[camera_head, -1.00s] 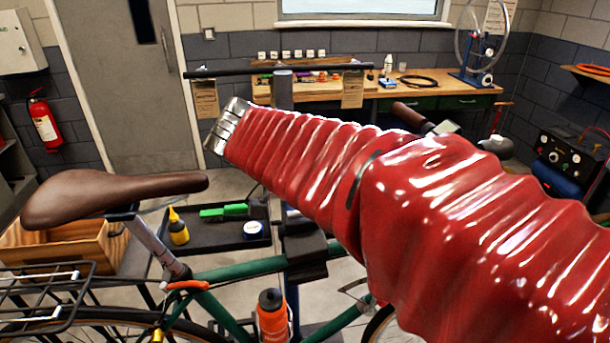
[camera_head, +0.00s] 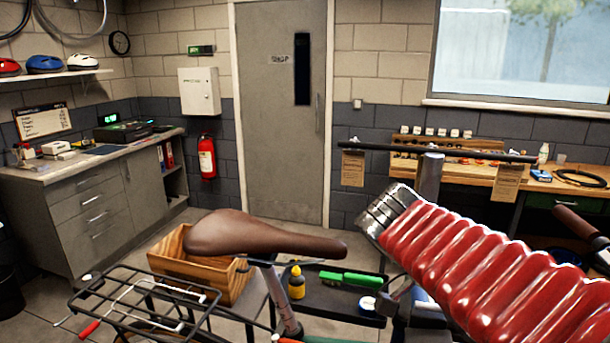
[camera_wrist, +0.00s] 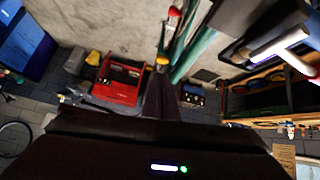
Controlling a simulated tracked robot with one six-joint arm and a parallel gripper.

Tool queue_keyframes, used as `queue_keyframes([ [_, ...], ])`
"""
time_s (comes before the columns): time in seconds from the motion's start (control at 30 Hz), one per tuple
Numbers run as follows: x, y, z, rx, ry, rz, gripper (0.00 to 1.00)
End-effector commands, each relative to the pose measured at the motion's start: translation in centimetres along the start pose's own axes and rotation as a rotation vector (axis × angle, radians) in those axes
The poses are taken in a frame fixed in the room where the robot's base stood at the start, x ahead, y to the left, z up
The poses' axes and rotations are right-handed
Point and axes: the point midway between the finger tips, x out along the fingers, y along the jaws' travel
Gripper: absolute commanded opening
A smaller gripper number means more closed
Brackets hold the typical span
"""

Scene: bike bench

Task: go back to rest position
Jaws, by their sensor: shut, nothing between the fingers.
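My arm in its red ribbed sleeve (camera_head: 490,270) reaches in from the lower right of the head view and ends in a silvery cuff (camera_head: 385,212). The gripper beyond the cuff does not show there. In the wrist view, my gripper (camera_wrist: 160,95) is a dark shape with a narrow middle part, shut and empty. It appears apart from the things around it. The bike's brown saddle (camera_head: 255,236) is left of the cuff in the head view.
A rear rack (camera_head: 140,300) and wooden crate (camera_head: 185,268) are at the lower left. A tray (camera_head: 335,300) holds a yellow bottle (camera_head: 296,283) and green brush (camera_head: 350,279). A stand's bar (camera_head: 470,153) crosses behind the cuff. A red toolbox (camera_wrist: 118,82) shows in the wrist view.

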Motion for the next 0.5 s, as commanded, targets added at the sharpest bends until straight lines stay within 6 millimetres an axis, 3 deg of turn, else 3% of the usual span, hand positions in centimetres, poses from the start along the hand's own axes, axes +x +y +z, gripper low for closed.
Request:
queue_keyframes([
  [0.5, 0.4, 1.0, 8.4, -0.659, -0.266, -0.331, 0.0],
])
